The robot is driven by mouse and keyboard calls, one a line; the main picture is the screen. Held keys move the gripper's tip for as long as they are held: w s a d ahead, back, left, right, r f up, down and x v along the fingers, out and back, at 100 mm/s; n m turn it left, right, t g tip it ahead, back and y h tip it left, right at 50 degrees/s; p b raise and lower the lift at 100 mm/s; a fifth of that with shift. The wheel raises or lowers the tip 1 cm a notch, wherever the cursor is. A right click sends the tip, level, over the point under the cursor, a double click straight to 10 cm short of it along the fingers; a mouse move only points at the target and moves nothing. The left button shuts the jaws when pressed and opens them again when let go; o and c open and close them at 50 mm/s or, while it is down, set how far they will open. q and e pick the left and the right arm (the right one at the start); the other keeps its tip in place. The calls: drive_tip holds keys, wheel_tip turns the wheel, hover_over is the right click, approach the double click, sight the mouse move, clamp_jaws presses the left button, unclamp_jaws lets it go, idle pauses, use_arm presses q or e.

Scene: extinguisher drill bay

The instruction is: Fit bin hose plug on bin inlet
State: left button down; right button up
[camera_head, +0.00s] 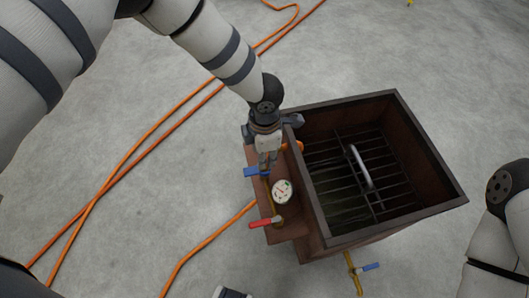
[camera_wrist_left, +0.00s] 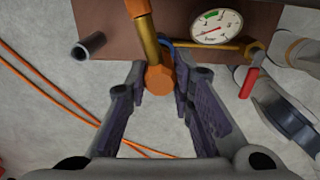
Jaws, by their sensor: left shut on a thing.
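My left gripper (camera_head: 268,158) points down at the bin's side shelf, beside the blue-handled valve. In the left wrist view its two fingers (camera_wrist_left: 162,105) flank an orange hexagonal fitting (camera_wrist_left: 158,80) on a brass tube (camera_wrist_left: 149,40), and it is shut on this fitting. The tube runs to another orange piece (camera_wrist_left: 137,8) by the bin wall, which also shows in the head view (camera_head: 296,147). I cannot tell which part is the plug and which the inlet, or whether they are joined. Part of my right arm shows at the right edge; its gripper is out of view.
The open brown bin (camera_head: 327,242) holds a grate with a pale handle (camera_head: 361,166). Its shelf carries a gauge (camera_head: 282,191), a blue handle (camera_head: 257,172) and a red handle (camera_head: 262,224). A dark pipe stub (camera_wrist_left: 88,46) stands nearby. Orange hoses (camera_head: 130,163) cross the floor.

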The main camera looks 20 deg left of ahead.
use_arm(q)
drive_tip(key=shift+f+b, duration=0.45)
drive_tip(key=shift+f, duration=0.3)
idle(0.4)
drive_tip(key=c, duration=1.3)
unclamp_jaws()
